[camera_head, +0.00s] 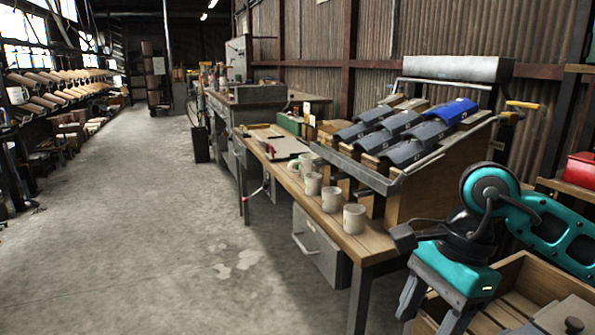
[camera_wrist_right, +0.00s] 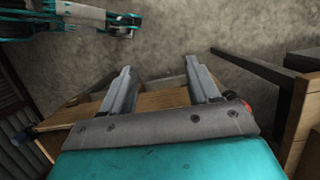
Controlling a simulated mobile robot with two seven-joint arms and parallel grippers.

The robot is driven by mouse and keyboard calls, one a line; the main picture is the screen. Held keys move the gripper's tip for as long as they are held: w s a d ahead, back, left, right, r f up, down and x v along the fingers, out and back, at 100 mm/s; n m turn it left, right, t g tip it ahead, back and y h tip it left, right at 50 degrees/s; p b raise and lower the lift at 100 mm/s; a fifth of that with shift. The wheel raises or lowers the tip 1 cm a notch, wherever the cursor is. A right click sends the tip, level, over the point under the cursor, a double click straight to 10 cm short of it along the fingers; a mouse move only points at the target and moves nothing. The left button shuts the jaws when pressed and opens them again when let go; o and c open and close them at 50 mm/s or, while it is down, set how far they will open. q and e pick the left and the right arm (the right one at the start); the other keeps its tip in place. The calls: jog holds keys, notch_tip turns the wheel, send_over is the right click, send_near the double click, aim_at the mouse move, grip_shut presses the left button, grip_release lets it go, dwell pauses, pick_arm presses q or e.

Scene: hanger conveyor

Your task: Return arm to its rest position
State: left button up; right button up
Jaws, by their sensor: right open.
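My right arm (camera_head: 540,222) comes in from the right edge of the head view, bent, in teal and black. My right gripper (camera_head: 430,317) hangs low at the end of the bench, with its fingers pointing down. The right wrist view shows the same gripper (camera_wrist_right: 160,76) with its two grey fingers wide apart and nothing held between them. Below the fingers are a wooden surface and the concrete floor. My left gripper does not show in the head view.
A wooden bench (camera_head: 283,180) with several white mugs (camera_head: 354,218) stands beside my right arm. A sloped rack (camera_head: 435,180) holds dark grey pieces and a blue one. A wooden crate (camera_head: 512,272) lies below the arm, and a red box (camera_head: 580,168) behind it. The left floor is clear.

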jog(key=s+a+r+m+g+y, duration=0.1)
jog(key=s+a+r+m+y, duration=0.3)
jog(key=a+y, duration=0.45)
jog(key=s+a+r+m+g+y, duration=0.1)
jog(key=a+m+y, duration=0.5)
jog(key=a+y, duration=0.25)
jog(key=w+d+f+m+t+h, duration=0.45)
jog(key=m+t, duration=0.65)
jog(key=m, duration=0.5)
jog(key=w+d+f+m+t+h, duration=0.45)
jog(key=m+t, duration=0.55)
jog(key=m, duration=0.6)
jog(key=s+d+f+m+g+h, duration=0.35)
jog(key=s+f+m, duration=0.3)
jog(key=f, duration=0.45)
jog(key=s+d+f+m+g+h, duration=0.2)
jog(key=s+f+m+g+h, duration=0.35)
jog(key=f, duration=0.45)
pick_arm(q)
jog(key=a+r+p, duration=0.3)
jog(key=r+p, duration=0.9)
jog(key=p, duration=0.4)
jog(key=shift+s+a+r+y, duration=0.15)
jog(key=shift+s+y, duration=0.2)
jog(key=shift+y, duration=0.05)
pick_arm(e)
jog(key=s+d+r+m+t, duration=0.1)
jog(key=d+r+t, duration=0.1)
jog(key=r, duration=1)
jog(key=shift+d, duration=0.55)
